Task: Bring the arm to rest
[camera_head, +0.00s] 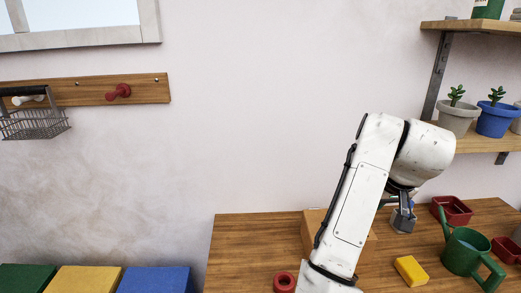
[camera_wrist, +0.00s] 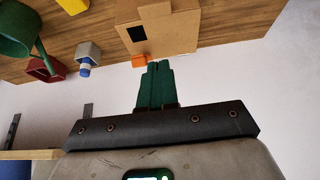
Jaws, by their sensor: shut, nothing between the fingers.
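My gripper (camera_wrist: 155,85) shows in the wrist view with its two green fingers together and nothing between them. The fingertips point toward a cardboard box and a small orange block, apparently without touching them. In the head view my white arm is bent over the wooden table (camera_head: 240,250), and its forearm hides most of the gripper. A little green of the fingers shows beside the arm, above the table.
The cardboard box (camera_wrist: 165,30) is close to my fingers, with the orange block (camera_wrist: 139,61) beside it. A grey pot (camera_head: 403,222), yellow block (camera_head: 411,270), green watering can (camera_head: 462,252), red tray (camera_head: 454,210) and red ring (camera_head: 285,283) are on the table. A shelf (camera_head: 480,141) holds potted plants.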

